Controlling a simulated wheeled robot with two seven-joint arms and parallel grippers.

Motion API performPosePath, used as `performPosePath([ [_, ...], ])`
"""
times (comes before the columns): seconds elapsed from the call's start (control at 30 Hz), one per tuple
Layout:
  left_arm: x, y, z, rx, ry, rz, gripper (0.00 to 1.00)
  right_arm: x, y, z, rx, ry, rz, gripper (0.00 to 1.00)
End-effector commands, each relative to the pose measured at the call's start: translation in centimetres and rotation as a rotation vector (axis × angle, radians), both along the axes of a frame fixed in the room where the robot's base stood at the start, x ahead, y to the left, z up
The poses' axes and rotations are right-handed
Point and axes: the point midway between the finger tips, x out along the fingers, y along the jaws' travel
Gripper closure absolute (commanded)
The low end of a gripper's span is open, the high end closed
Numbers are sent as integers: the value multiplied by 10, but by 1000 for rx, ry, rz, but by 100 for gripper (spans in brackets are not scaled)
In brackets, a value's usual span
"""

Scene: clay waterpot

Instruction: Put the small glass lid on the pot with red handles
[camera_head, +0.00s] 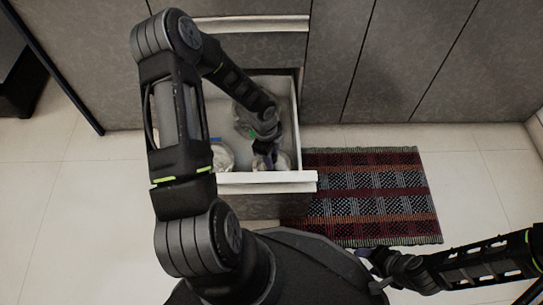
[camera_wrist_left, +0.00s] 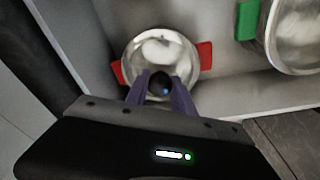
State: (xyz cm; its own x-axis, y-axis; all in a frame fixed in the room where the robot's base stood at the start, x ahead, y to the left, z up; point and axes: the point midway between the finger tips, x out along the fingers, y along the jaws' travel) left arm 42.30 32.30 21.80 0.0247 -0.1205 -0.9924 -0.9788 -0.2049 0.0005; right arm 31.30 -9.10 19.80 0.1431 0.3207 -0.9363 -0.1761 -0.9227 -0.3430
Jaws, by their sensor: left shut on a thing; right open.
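The pot with red handles (camera_wrist_left: 205,56) sits inside the open drawer. In the left wrist view its red handles show on both sides of a shiny round top. My left gripper (camera_wrist_left: 160,92) is shut on the dark knob of the small glass lid (camera_wrist_left: 160,79), directly over this pot. The lid's clear edge is hard to tell from the pot's rim, so I cannot tell whether they touch. In the head view my left gripper (camera_head: 265,158) reaches down into the drawer. My right gripper (camera_head: 372,256) is open and empty at the lower right.
The drawer's front edge (camera_head: 265,180) and walls surround the pots closely. A larger pot with green handles (camera_wrist_left: 247,18) stands beside the red-handled one. Another round shiny vessel (camera_head: 221,158) is at the drawer's left. A plaid rug (camera_head: 370,195) lies on the floor to the right.

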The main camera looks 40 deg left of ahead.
Motion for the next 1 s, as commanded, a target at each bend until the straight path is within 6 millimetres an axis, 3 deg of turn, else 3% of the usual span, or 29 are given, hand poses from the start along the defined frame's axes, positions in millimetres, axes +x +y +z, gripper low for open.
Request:
performPosePath([
  [0.87,0,0,-3,0,0,1,100,0,0,0,0,0,0,46],
  [0.9,0,0,-3,0,0,1,69,0,0,0,0,0,0,46],
  [1.0,0,0,-3,0,0,1,61,0,0,0,0,0,0,46],
])
